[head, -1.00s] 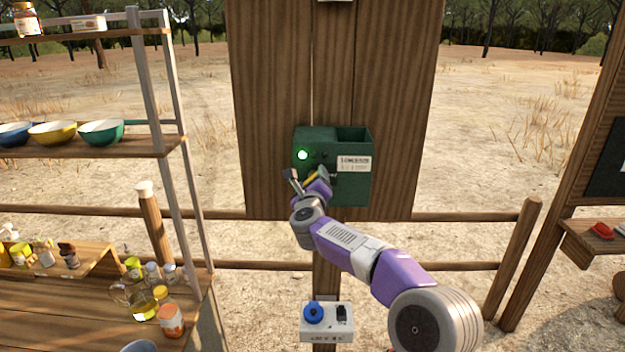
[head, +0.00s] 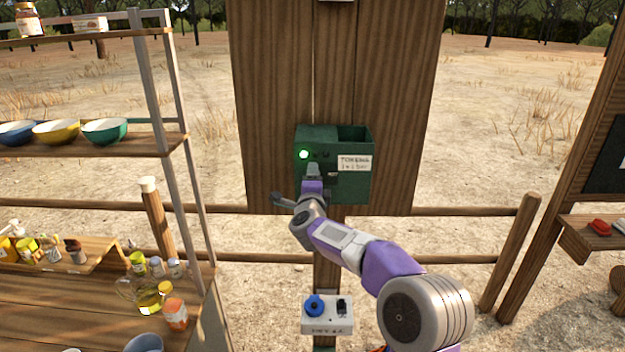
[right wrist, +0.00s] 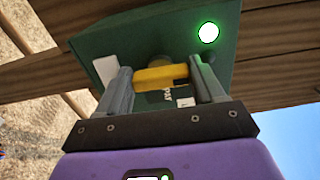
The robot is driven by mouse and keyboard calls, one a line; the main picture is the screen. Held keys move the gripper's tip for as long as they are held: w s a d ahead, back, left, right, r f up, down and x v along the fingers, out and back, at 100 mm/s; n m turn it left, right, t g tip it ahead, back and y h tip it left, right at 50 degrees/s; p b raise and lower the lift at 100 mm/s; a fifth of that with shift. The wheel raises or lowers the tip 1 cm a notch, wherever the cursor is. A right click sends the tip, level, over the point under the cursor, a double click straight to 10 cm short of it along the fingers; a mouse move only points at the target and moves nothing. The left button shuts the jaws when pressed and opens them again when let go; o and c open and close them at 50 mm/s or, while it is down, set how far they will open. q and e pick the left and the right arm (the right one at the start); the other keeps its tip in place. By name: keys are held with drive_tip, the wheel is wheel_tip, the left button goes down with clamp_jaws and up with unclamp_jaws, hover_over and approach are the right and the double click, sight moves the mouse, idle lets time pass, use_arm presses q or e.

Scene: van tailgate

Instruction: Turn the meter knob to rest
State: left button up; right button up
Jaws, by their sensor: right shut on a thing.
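The green meter box (head: 350,188) hangs on the wooden board, with a lit green lamp (head: 303,154) and a white "TOKENS" label. My right gripper (head: 313,172) is at the front of the box, below the lamp. In the right wrist view, the yellow knob (right wrist: 160,77) lies crosswise between the two fingers of that gripper (right wrist: 162,84), which are shut on its ends. "PAY" lettering shows beside the knob, and the lamp (right wrist: 208,32) glows. In the head view the gripper hides the knob. My left gripper is in neither view.
A white box with a blue knob (head: 314,305) and a black switch sits low on the post. A shelf with bowls (head: 105,131) and a counter with bottles (head: 175,313) stand on the left. A small shelf with a red item (head: 599,226) is at the right.

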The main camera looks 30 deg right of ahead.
drive_tip(key=shift+n, duration=0.4)
drive_tip(key=o, duration=1)
drive_tip(key=shift+o, duration=0.2)
drive_tip(key=b+v, duration=0.1)
drive_tip(key=v, duration=0.6)
drive_tip(key=shift+s+b, duration=0.3)
drive_tip(key=shift+b, duration=0.05)
drive_tip(key=shift+a, duration=0.15)
